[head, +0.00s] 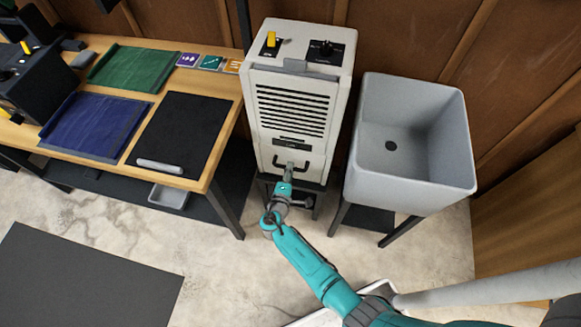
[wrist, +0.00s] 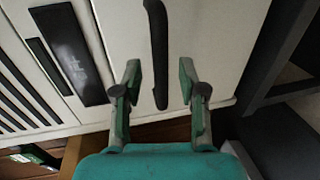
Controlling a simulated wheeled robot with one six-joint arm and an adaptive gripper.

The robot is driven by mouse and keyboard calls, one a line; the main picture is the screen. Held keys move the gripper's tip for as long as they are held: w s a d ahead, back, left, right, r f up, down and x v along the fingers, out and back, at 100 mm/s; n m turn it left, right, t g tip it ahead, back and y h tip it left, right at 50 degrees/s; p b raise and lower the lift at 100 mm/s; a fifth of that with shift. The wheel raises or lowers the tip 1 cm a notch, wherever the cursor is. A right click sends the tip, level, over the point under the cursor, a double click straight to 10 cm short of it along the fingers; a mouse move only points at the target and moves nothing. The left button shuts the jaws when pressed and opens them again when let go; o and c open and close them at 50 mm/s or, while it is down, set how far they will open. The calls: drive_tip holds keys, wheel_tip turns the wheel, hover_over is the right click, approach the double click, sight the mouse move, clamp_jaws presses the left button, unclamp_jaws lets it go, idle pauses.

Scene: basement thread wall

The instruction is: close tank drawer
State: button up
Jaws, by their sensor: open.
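The tank drawer (head: 318,163) is the pale lower front of a white dehumidifier-like machine (head: 345,85). It has a dark bar handle (head: 304,172), partly hidden behind my gripper (head: 290,167). In the wrist view the drawer front (wrist: 215,40) fills the upper middle, with the black handle (wrist: 157,50) running up and down the picture. My gripper (wrist: 160,80) is open, with one finger on each side of the handle's lower end. I cannot tell whether the fingers touch it. How far the drawer stands out is hard to tell.
A grey sink (head: 415,140) on dark legs stands close on the right. A wooden workbench (head: 222,100) with green, blue and black mats stands on the left. The machine rests on a dark stand (head: 318,204). A dark floor mat (head: 80,280) lies lower left; concrete floor is clear between.

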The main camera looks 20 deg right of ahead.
drive_tip(key=v, duration=0.9)
drive_tip(key=shift+s+a, duration=0.15)
drive_tip(key=shift+s, duration=0.05)
drive_tip(key=s+d+f+g+y, duration=0.15)
drive_tip(key=s+d+f, duration=0.25)
drive_tip(key=s, duration=0.4)
drive_tip(key=s+r+m+g+y, duration=0.1)
drive_tip(key=s+m+y, duration=0.15)
drive_tip(key=s, duration=0.55)
drive_tip(key=s+r+m+y, duration=0.1)
drive_tip(key=s+y, duration=0.3)
drive_tip(key=s, duration=0.5)
drive_tip(key=s+r+m+t, duration=0.2)
drive_tip(key=s+r, duration=0.4)
drive_tip(key=r, duration=0.8)
drive_tip(key=s+r+m+t+y, duration=0.1)
drive_tip(key=s+r+m+t, duration=0.2)
drive_tip(key=r, duration=1.2)
drive_tip(key=s+m, duration=0.2)
drive_tip(key=shift+s, duration=0.4)
drive_tip(key=shift+r, duration=0.1)
